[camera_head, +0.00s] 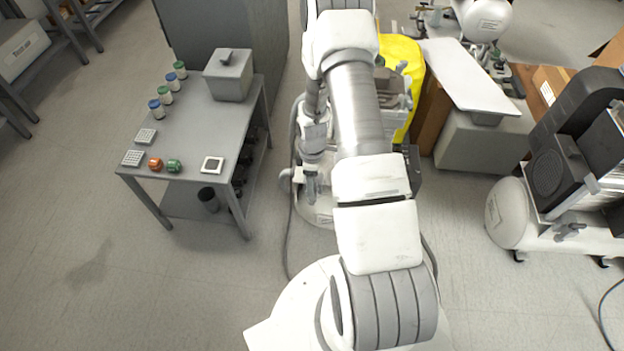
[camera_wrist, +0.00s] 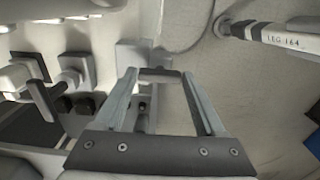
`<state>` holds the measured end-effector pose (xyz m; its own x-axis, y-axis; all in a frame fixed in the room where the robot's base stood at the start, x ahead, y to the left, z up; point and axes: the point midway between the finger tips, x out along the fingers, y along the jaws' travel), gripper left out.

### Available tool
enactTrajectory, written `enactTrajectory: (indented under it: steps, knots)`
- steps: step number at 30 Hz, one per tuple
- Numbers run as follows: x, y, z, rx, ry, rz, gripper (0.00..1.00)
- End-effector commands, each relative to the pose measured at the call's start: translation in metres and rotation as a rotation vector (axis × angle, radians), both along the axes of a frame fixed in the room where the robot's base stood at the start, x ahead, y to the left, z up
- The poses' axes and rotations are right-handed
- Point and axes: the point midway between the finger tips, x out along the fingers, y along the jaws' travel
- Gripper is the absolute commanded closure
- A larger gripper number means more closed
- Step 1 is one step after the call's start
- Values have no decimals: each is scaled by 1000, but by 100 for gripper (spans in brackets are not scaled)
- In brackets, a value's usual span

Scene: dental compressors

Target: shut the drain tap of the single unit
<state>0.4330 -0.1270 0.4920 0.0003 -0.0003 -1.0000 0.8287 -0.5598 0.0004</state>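A compressor with a white tank (camera_head: 318,212) stands behind my arm in the head view and is largely hidden by it. A small grey fitting (camera_head: 311,184) shows at its front; I cannot tell whether it is the drain tap or how it is turned. My gripper (camera_wrist: 160,82) shows in the wrist view, with its two fingers apart and nothing clearly held between them. A small dark part (camera_wrist: 144,103) shows between the fingers, at unclear depth. Left of them is a pale fitting with a dark lever (camera_wrist: 41,98).
A grey table (camera_head: 190,125) with jars, a box and small items stands left. Another white-tanked compressor (camera_head: 508,212) stands right. A yellow object (camera_head: 408,70) and a white-topped bench (camera_head: 470,75) are behind. A hose lies on the floor beside my base. The front-left floor is clear.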

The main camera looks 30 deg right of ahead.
Motion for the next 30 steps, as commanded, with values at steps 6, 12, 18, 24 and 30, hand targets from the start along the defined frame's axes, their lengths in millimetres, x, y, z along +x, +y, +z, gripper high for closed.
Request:
enactTrajectory:
  steps: [6, 12, 18, 24, 30]
  knots:
    - [0, 0, 0, 0, 0, 0, 69]
    - [0, 0, 0, 0, 0, -2, 88]
    - [0, 0, 0, 0, 0, -36, 88]
    - [0, 0, 0, 0, 0, -138, 88]
    - [0, 0, 0, 0, 0, -308, 88]
